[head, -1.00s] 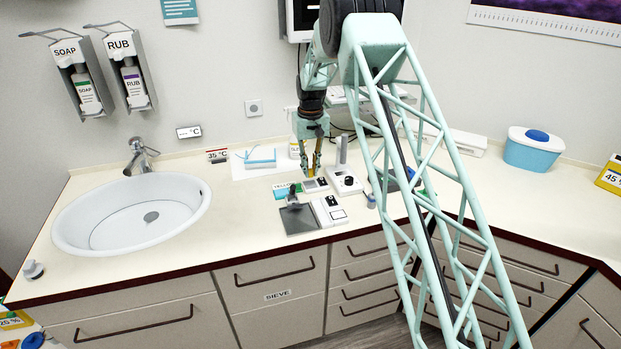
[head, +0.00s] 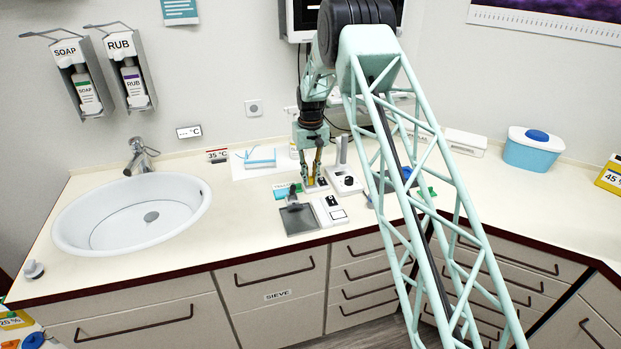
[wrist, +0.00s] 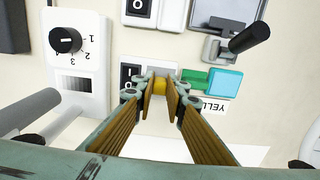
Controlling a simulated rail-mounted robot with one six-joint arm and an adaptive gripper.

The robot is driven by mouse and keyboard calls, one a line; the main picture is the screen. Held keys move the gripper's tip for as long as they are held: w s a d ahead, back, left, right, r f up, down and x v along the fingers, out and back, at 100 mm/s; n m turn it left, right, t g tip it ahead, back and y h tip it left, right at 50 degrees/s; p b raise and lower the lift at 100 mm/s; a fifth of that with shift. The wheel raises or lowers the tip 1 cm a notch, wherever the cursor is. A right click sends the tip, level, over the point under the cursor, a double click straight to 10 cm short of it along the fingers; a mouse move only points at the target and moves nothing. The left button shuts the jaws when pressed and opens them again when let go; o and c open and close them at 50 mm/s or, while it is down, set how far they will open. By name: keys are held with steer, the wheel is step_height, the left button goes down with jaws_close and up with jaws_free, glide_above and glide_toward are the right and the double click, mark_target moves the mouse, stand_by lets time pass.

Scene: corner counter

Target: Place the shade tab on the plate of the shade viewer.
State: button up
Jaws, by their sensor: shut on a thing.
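My gripper (wrist: 160,86) is shut on a small yellow piece (wrist: 159,88), which looks like the shade tab. In the head view my gripper (head: 313,184) points down, low over a small white unit with a black I/O switch (wrist: 131,76). This unit may be the shade viewer; the fingers hide much of it, including any plate. The yellow piece is over the unit, right of the switch in the wrist view; I cannot tell whether it touches. The piece is too small to make out in the head view.
A white box with a black knob (wrist: 66,40) stands beside the unit. Green and cyan pieces (wrist: 225,83) lie near a "YELL..." label (wrist: 213,104). A grey plate device (head: 300,219) is at the counter's front. A sink (head: 132,215) is left; the right counter has free room.

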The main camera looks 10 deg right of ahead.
mark_target(311, 178)
steer(key=shift+f, duration=0.1)
steer(key=o, duration=0.8)
step_height(311, 178, up, 12)
steer(key=shift+r, duration=0.1)
stand_by(0.6)
steer(key=shift+r, duration=0.15)
stand_by(0.7)
